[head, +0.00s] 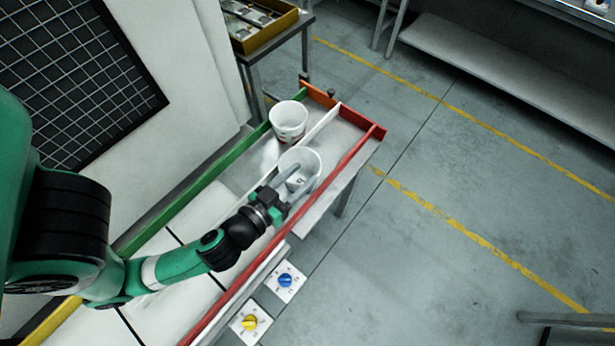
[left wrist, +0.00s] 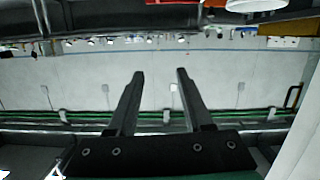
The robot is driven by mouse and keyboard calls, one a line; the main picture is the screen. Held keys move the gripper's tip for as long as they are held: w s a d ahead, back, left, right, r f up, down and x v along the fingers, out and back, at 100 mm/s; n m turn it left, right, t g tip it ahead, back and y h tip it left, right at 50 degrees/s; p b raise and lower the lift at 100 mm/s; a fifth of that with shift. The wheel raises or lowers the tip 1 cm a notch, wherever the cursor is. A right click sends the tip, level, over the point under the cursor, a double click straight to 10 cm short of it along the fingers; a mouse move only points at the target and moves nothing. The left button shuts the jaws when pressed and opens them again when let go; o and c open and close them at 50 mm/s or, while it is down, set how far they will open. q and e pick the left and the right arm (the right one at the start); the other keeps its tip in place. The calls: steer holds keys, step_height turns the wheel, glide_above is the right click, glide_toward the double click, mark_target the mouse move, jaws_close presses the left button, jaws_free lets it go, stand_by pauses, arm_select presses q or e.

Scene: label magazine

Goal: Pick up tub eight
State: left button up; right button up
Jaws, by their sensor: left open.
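Two white tubs stand at the far end of a railed conveyor. The nearer tub (head: 314,163) is in the right lane, and a small dark mark shows on it, too small to read for sure. The farther tub (head: 288,118) is in the left lane. My left gripper (head: 300,184) is open in front of the nearer tub in the head view and overlaps its lower part; I cannot tell whether it touches. In the left wrist view my left gripper (left wrist: 160,75) has its two fingers apart with nothing between them. My right gripper is not in view.
The conveyor has a green rail (head: 190,201), a red rail (head: 262,250), a white divider (head: 322,124) and an orange end stop (head: 318,96). A blue knob (head: 285,280) and a yellow knob (head: 250,322) sit beside it. A yellow tray (head: 265,38) stands behind.

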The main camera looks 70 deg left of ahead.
arm_select(q)
steer(key=s+f+g+b, duration=0.1)
steer(key=s+f+b, duration=0.25)
steer(key=f, duration=0.55)
steer(key=shift+m, duration=0.3)
steer(key=x, duration=0.3)
steer(key=p+x, duration=0.1)
steer(key=x, duration=0.3)
steer(key=p+x, duration=0.1)
steer(key=x, duration=0.3)
steer(key=shift+w+d+f, duration=0.15)
steer(key=shift+w+f, duration=0.1)
steer(key=shift+f, duration=0.05)
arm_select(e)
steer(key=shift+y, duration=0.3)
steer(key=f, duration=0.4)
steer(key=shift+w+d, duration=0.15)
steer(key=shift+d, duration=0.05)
arm_select(q)
steer(key=shift+c, duration=0.2)
jaws_close()
steer(key=shift+f, duration=0.1)
